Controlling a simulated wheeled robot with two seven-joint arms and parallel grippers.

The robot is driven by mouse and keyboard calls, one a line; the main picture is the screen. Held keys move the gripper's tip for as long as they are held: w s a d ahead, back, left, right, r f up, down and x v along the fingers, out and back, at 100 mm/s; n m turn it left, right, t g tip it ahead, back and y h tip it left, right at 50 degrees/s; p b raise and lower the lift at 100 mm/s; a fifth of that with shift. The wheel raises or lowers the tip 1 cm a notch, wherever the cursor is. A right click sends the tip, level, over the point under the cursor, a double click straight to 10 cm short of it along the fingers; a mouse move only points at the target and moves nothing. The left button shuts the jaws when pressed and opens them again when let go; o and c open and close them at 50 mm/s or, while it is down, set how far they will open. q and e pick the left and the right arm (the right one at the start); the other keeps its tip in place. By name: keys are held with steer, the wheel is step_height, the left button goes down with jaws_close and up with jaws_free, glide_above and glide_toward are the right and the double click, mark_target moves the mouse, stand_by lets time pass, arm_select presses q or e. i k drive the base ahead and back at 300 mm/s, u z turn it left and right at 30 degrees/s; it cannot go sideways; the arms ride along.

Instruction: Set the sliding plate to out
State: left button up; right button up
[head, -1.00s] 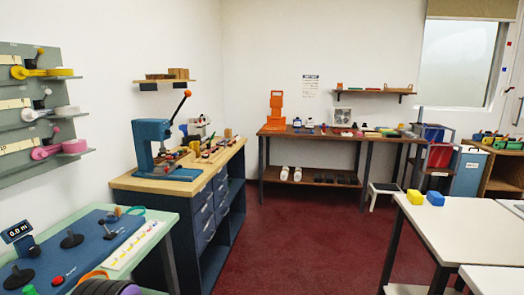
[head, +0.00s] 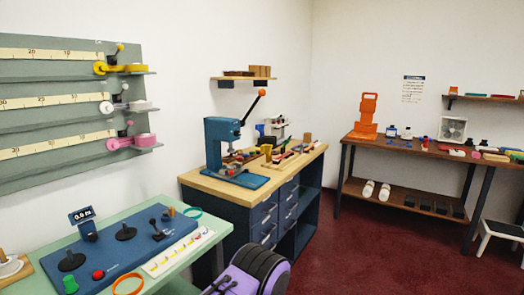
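I cannot tell which part is the sliding plate, and I see no "out" mark. A blue lever press (head: 222,140) with an orange-knobbed handle stands on the wooden bench top at centre left; its base plate (head: 240,177) is blue. A blue control panel (head: 125,250) with dark levers, a red button and a small display (head: 82,214) lies on the pale green counter at lower left. A grey wall board (head: 70,120) carries number scales with yellow (head: 118,68), white (head: 125,105) and pink (head: 130,142) pieces at their right ends. Neither of my grippers shows.
A purple and black ridged object (head: 250,272) stands at the bottom, right of the counter. The bench (head: 265,218) has dark blue drawers. A dark wooden table (head: 425,150) runs along the back wall, with a step stool (head: 500,232) at right. Red floor between is open.

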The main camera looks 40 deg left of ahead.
mark_target(224, 172)
steer(key=i, duration=1.2)
steer(key=u, duration=1.7)
